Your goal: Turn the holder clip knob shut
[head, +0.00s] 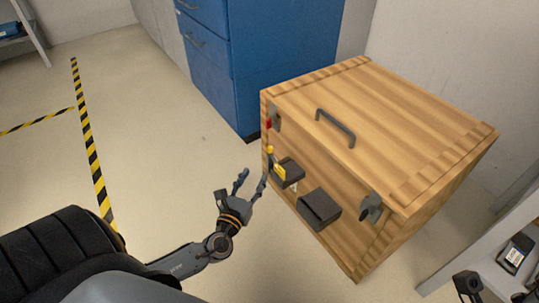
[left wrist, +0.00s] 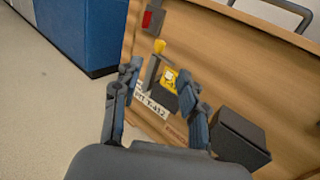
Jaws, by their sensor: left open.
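A wooden box (head: 350,115) has a dark holder (head: 289,172) on its front face, with a yellow-faced item (head: 279,171) in it; that item also shows in the left wrist view (left wrist: 170,78). A small yellow knob-like piece (head: 269,150) stands just above and left of the holder, on a grey bar in the left wrist view (left wrist: 159,46). I cannot tell its turn exactly. My left gripper (head: 252,182) is open and empty, just in front and left of the holder. In the left wrist view its fingers frame the holder. My right gripper seems to show only as dark tips (head: 468,284) at the bottom right.
A dark block (head: 318,208) juts from the box front right of the holder. A grey latch (head: 371,206) and a red-marked fitting (head: 269,124) flank the front. The lid has a handle (head: 335,127). A blue cabinet (head: 262,50) stands behind.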

